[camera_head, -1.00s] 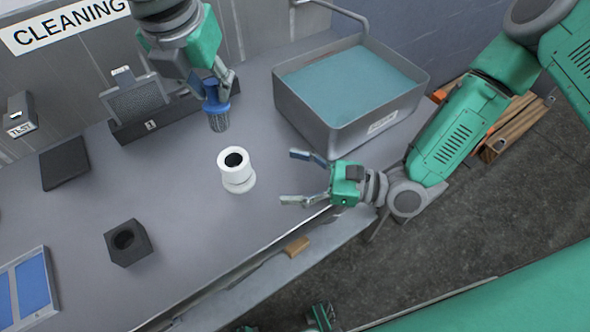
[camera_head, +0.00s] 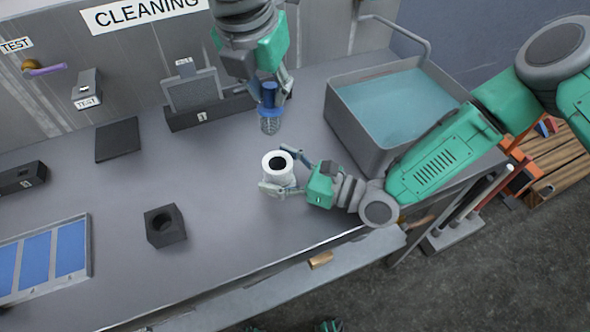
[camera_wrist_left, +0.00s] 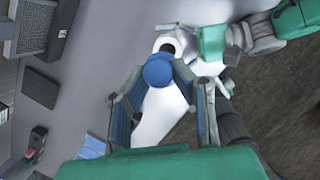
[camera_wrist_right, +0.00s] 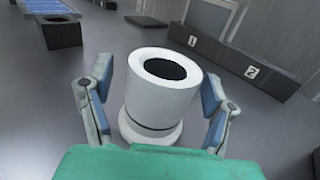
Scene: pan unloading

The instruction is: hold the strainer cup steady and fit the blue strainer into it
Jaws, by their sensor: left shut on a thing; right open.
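The white strainer cup (camera_head: 277,168) stands upright on the grey table, its dark round opening facing up. My right gripper (camera_head: 276,170) is open, with its fingers on either side of the cup; the right wrist view shows the cup (camera_wrist_right: 160,95) between the fingers, with gaps at both sides. My left gripper (camera_head: 269,90) is shut on the blue strainer (camera_head: 270,118), which hangs with its mesh end down, above and behind the cup. In the left wrist view the strainer's blue top (camera_wrist_left: 158,71) hides part of the cup (camera_wrist_left: 168,43).
A grey basin of water (camera_head: 385,105) stands right of the cup. A black block with a hole (camera_head: 165,226) and a blue-panelled tray (camera_head: 45,258) lie to the left. A dark numbered holder (camera_head: 207,112) stands at the back. The table between the block and cup is clear.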

